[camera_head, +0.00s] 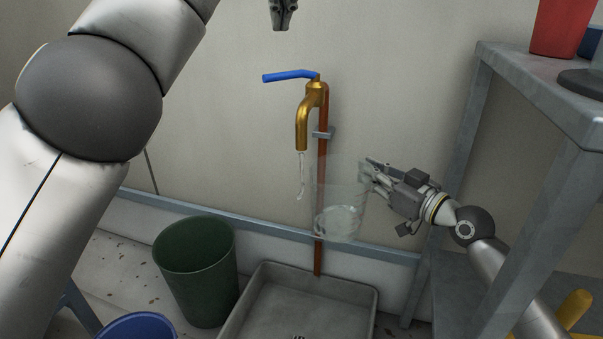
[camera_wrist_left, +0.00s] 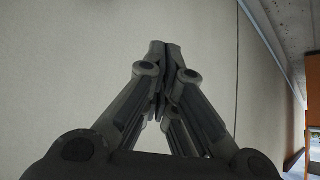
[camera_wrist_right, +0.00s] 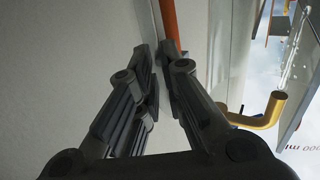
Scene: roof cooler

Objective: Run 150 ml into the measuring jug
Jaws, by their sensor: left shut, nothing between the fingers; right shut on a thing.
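The brass tap (camera_head: 302,122) stands on a copper pipe against the wall, with its blue lever (camera_head: 288,76) pointing left. A thin, short clear stream (camera_head: 301,175) hangs below the spout. The clear measuring jug (camera_head: 341,205) is upright, right of the stream in the head view. Its base looks paler, but I cannot read a level. My right gripper (camera_head: 369,174) is shut on the jug's right side. My left gripper (camera_head: 283,18) is shut and empty, above the tap.
A grey basin (camera_head: 255,318) lies below the tap. A green bin (camera_head: 197,272) and a blue bucket (camera_head: 137,328) stand to its left. A grey metal shelf (camera_head: 535,88) with a red container (camera_head: 563,28) stands on the right, close to my right arm.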

